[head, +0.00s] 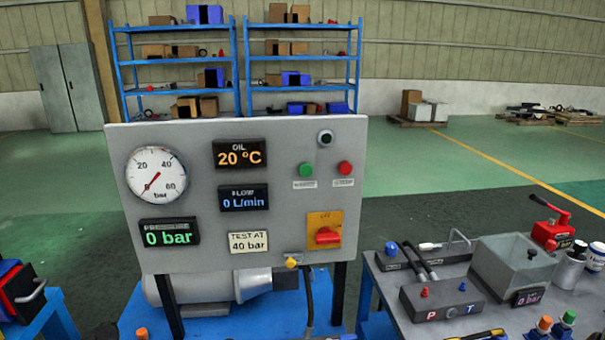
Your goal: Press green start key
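The green start key (306,169) is a round green button on the right half of a grey upright control panel (285,215). A small label sits under it. A red button (345,168) is to its right, and a dark round knob or lamp (325,137) is above between them. Below is a red rotary switch (327,236) on a yellow plate. The displays read 20 °C oil, 0 L/min flow and 0 bar pressure (169,232). The gauge (157,174) needle points low. Neither gripper is in view.
A grey workbench (385,290) at the right carries a block marked P and T (440,302), a clear-sided box and a red hand pump (553,232). A motor (215,287) sits behind the panel on a blue base. Blue shelves (180,62) stand far back. Open floor lies behind.

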